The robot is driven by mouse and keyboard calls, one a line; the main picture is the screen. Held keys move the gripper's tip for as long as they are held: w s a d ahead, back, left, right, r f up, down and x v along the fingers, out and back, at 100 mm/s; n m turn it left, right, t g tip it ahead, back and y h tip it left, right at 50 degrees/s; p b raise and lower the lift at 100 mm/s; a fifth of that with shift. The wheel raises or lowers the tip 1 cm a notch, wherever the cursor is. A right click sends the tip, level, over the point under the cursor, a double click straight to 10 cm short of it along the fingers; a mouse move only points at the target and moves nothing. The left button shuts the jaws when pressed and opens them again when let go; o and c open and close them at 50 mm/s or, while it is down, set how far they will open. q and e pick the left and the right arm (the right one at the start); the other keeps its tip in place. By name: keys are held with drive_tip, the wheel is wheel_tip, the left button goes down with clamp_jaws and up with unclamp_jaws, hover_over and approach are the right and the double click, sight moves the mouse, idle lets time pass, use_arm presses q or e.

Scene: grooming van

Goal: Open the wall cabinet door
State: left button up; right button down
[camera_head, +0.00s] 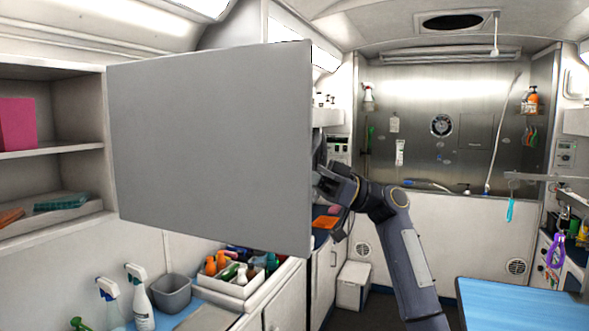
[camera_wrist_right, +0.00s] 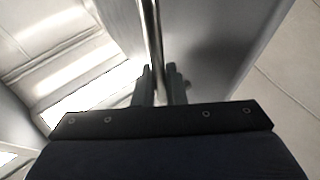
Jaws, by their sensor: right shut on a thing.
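The wall cabinet door (camera_head: 210,150) is a large plain grey panel in the head view, swung out from the left wall, and its back face fills the left middle. The open cabinet shelves (camera_head: 50,150) show to its left. My right gripper (camera_head: 325,172) is at the door's free right edge, its fingertips partly hidden behind the panel. In the right wrist view my right gripper (camera_wrist_right: 160,88) is shut on a shiny metal bar handle (camera_wrist_right: 152,45), which runs between the fingers beside the door face (camera_wrist_right: 205,45). My left gripper is not in view.
Below the door, a counter holds spray bottles (camera_head: 139,297), a grey bin (camera_head: 171,293) and a white tray of bottles (camera_head: 232,288). A blue-topped table (camera_head: 520,303) stands at the lower right. The middle floor is partly hidden by my right arm.

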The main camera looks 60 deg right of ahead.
drive_tip(key=shift+r, duration=0.1)
drive_tip(key=c, duration=1.5)
unclamp_jaws()
drive_tip(key=shift+a, duration=0.1)
drive_tip(key=shift+s, duration=0.1)
drive_tip(key=v, duration=0.7)
drive_tip(key=shift+s+d+f+b, duration=0.2)
drive_tip(key=shift+d+f+b, duration=0.05)
drive_tip(key=shift+b, duration=0.2)
